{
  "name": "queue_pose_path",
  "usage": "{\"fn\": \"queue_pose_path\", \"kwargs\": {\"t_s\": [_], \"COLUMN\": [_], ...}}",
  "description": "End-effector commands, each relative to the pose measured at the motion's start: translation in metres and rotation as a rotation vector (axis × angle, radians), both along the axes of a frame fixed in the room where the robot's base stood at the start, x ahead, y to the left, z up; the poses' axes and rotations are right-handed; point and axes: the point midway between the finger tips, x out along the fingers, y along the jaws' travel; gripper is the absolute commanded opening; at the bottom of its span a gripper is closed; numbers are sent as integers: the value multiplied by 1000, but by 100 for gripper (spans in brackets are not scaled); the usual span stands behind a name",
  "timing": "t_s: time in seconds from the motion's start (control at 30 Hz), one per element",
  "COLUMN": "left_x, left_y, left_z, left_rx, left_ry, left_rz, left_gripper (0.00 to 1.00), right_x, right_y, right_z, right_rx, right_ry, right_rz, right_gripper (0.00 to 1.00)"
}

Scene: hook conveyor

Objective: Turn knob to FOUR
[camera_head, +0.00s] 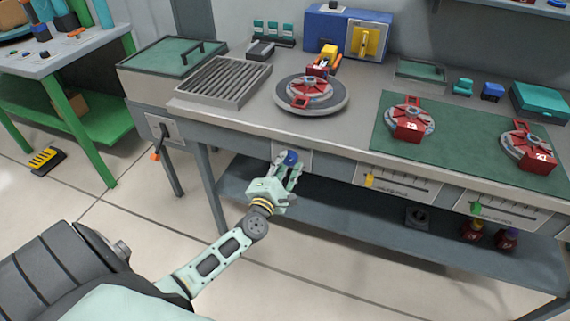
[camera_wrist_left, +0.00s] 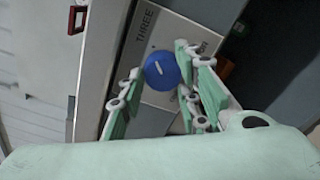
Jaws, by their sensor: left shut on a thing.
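The blue round knob (camera_head: 290,157) sits on a pale panel on the front of the grey workbench, below the turntable. In the left wrist view the knob (camera_wrist_left: 161,70) carries a short white mark, and the word THREE shows on the panel (camera_wrist_left: 147,22) above it. Another label to the right is partly hidden by a finger. My left gripper (camera_head: 286,168) is at the panel with its fingers on both sides of the knob, shut on it. My right gripper is not in view.
The bench top holds a turntable (camera_head: 335,104) with a red and grey part, a slatted grate (camera_head: 222,82) and a green mat (camera_head: 455,151) with two more such parts. Slider panels (camera_head: 398,183) lie right of the knob. A lower shelf (camera_head: 350,208) runs below.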

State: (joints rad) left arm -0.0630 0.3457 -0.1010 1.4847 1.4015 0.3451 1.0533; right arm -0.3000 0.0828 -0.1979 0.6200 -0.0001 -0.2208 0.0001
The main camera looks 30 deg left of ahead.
Motion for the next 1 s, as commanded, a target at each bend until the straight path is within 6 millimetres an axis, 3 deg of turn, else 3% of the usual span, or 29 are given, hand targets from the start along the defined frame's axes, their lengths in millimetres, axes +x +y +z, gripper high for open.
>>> {"fn": "queue_pose_path", "kwargs": {"t_s": [0.1, 1.0], "left_x": [1, 2], "left_y": [3, 5], "left_z": [3, 9], "left_rx": [2, 76], "left_ry": [-6, 3], "left_rz": [6, 12], "left_gripper": [5, 5], "right_x": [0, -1], "right_y": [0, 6], "right_z": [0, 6], "right_rx": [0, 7], "right_ry": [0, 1], "right_rz": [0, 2], "right_gripper": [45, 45]}}
